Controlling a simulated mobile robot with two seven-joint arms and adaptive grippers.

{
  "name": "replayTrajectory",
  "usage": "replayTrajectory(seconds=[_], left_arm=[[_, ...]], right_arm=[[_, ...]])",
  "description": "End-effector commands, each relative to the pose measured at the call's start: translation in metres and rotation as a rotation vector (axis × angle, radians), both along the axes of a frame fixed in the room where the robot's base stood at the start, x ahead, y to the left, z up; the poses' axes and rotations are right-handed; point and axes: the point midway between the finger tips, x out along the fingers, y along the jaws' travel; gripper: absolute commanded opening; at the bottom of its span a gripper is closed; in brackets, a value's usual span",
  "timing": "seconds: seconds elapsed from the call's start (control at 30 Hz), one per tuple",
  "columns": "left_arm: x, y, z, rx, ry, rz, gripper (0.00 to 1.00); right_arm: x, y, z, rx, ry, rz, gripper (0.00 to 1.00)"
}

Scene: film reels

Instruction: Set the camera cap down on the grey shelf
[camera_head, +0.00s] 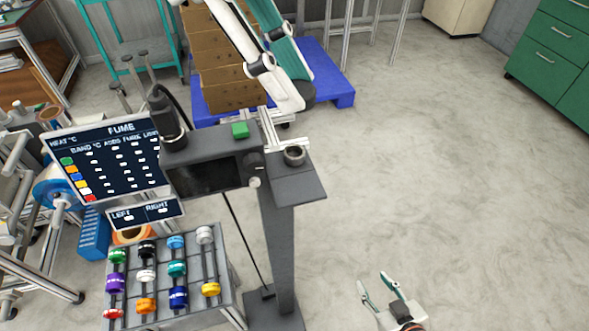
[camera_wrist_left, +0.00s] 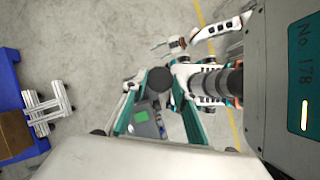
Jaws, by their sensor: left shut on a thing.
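The camera cap (camera_head: 309,92) appears as a dark round disc at my left fingertips, and it also shows in the left wrist view (camera_wrist_left: 160,80). My left gripper (camera_head: 297,92) reaches in from the top of the head view and is shut on the cap, high over the station. The grey shelf (camera_head: 290,185) is a flat plate at the right of the dark device, lower in the picture than the cap. A dark ring-shaped part (camera_head: 293,156) stands at its back edge. The cap looks apart from the shelf. My right gripper (camera_head: 372,280) is open and empty at the lower right.
The dark device (camera_head: 205,177) has a green button (camera_head: 240,130) on top. A sign board (camera_head: 110,155) and a rack of coloured reels (camera_head: 165,270) stand to its left. A blue pallet (camera_head: 335,92) with boxes is behind. Floor at the right is clear.

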Motion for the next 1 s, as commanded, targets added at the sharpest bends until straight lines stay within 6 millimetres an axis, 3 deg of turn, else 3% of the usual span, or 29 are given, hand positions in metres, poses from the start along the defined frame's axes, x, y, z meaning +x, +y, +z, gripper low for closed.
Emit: replayTrajectory(seconds=[0.1, 0.4, 0.77, 1.0], left_arm=[[0.0, 0.001, -0.032, 0.002, 0.006, 0.0, 0.13], [-0.001, 0.001, -0.099, 0.001, 0.006, 0.0, 0.13], [0.0, 0.0, -0.13, 0.002, 0.003, -0.001, 0.13], [-0.001, 0.0, -0.162, 0.0, 0.003, -0.001, 0.13]], right_arm=[[-0.002, 0.002, -0.003, 0.006, 0.005, -0.003, 0.4], [-0.001, 0.003, -0.004, 0.007, 0.005, -0.005, 0.4], [0.0, 0.001, -0.003, 0.004, 0.002, -0.003, 0.4], [0.0, 0.001, -0.003, 0.002, 0.001, -0.003, 0.4]])
